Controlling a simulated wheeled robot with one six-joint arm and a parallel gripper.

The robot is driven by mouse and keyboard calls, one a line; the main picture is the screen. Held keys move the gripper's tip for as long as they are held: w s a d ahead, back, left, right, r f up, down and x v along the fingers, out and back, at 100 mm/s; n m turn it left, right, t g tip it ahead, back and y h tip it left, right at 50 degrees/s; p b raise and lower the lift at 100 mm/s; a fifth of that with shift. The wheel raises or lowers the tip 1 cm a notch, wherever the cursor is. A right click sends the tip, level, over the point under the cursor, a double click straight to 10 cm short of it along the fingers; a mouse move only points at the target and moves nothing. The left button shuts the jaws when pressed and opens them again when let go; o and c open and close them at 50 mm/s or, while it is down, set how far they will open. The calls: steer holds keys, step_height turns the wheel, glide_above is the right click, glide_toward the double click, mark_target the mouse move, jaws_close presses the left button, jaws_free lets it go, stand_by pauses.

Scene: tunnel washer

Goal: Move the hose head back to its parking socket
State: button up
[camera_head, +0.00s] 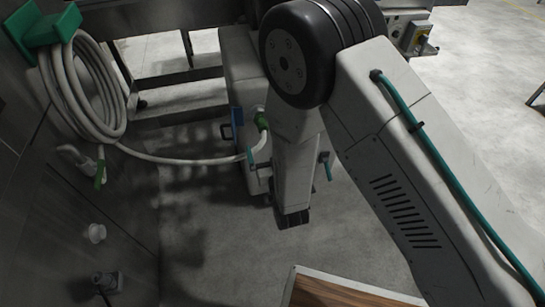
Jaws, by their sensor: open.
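The pale hose hangs coiled (82,90) on a green bracket (42,32) on the left wall. Its free run (185,160) sags right and bends up to a green-collared hose head (262,119), beside my wrist and against a pale box-like unit. The head is partly hidden by my arm. My gripper (290,163) is mostly behind my wrist; its teal-edged fingers show apart on either side, open. I see no hold on the hose. A dark fitting (107,282) is low on the left wall; I cannot tell whether it is the parking socket.
A tap with a green lever (90,165) and a round white knob (95,233) stick out from the left wall. The pale unit (240,55) carries a blue part (237,115). A wood-topped surface (335,291) is at the bottom. Floor is open between.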

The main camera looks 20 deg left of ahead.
mark_target(264, 132)
steer(key=shift+x, duration=4.05)
jaws_close()
steer(key=shift+d, duration=0.1)
steer(key=shift+s+d, duration=0.15)
steer(key=shift+s, duration=0.15)
steer(key=shift+v, duration=2.25)
